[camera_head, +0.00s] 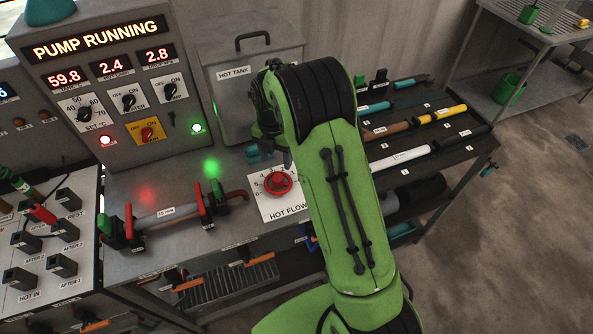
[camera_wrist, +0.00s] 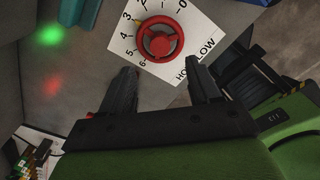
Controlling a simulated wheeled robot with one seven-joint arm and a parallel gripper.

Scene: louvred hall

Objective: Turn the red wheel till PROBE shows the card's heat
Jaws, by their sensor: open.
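The red wheel (camera_head: 277,182) sits on a white HOT FLOW dial card on the metal bench. In the wrist view the wheel (camera_wrist: 160,40) lies just beyond my fingertips, with numbers around it and a small yellow mark near the 3. My gripper (camera_wrist: 160,73) is open, its two dark fingers apart and pointing toward the wheel, with nothing between them. In the head view my arm hides most of the gripper. No readout labelled PROBE and no card giving a heat can be made out; a cut-off display (camera_head: 5,92) shows at the left edge.
A control panel (camera_head: 105,85) reads PUMP RUNNING, 59.8, 2.4 and 2.8. A HOT TANK (camera_head: 235,100) stands behind the wheel. A pipe assembly (camera_head: 175,213) lies left of it. Several coloured tubes (camera_head: 440,115) lie on the right-hand rack. Sockets (camera_head: 62,265) fill the left bench.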

